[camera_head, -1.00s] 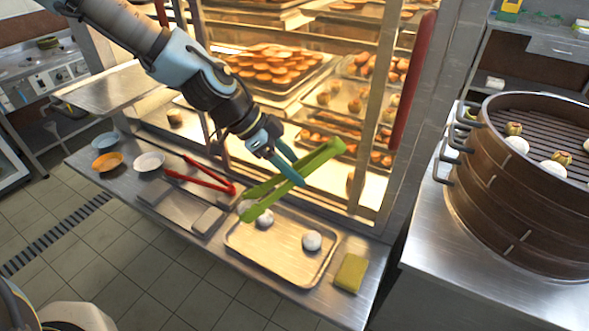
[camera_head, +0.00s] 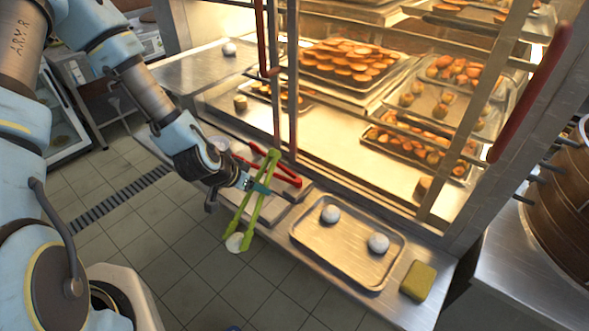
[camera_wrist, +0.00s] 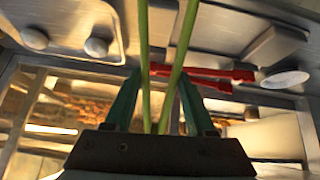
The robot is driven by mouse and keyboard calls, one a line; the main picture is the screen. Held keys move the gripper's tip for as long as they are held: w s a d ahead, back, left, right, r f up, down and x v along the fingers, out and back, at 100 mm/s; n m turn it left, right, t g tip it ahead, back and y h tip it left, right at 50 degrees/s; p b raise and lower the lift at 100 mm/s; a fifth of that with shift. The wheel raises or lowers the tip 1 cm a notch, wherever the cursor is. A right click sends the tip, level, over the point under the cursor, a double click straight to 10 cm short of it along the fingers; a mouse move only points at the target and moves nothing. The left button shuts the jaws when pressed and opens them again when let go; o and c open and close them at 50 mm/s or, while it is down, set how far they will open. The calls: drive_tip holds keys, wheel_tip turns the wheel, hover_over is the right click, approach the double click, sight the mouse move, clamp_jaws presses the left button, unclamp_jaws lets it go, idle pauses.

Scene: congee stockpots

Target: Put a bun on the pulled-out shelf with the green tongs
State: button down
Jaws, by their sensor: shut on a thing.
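My gripper (camera_head: 257,187) is shut on the green tongs (camera_head: 254,218), which slant down past the front edge of the counter. A white bun (camera_head: 236,242) shows between the tong tips, over the floor in the picture. The pulled-out shelf (camera_head: 195,75) is a bare metal plate at the upper left, with one white bun (camera_head: 229,49) on it. In the wrist view the jaws (camera_wrist: 155,105) straddle the green tongs (camera_wrist: 144,50); the tong tips are out of frame there.
A metal tray (camera_head: 345,263) holds two buns (camera_head: 330,214) (camera_head: 378,242). Red tongs (camera_head: 289,180) lie behind the green ones. A yellow-green sponge (camera_head: 418,280) is at the right. The lit cabinet's red handle (camera_head: 262,40) stands between my gripper and the pastry trays.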

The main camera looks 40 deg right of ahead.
drive_tip(key=w+a+f+n+t+y, duration=0.1)
drive_tip(key=w+a+f+n+t, duration=0.1)
drive_tip(key=w+a+f+n, duration=0.45)
drive_tip(key=w+a+f+n+t+y, duration=0.1)
drive_tip(key=a+f+t+y, duration=0.15)
drive_tip(key=a, duration=0.65)
drive_tip(key=w+a+f+n+y+b, duration=0.1)
drive_tip(key=a+f+n, duration=0.1)
drive_tip(key=a, duration=0.8)
drive_tip(key=w+a+f+n+t+y+b, duration=0.1)
drive_tip(key=a+n, duration=0.4)
drive_tip(key=a, duration=0.5)
drive_tip(key=shift+w+a+f+y, duration=0.3)
drive_tip(key=shift+a+f+y, duration=0.05)
drive_tip(key=shift+f+y, duration=0.4)
drive_tip(key=shift+w, duration=0.15)
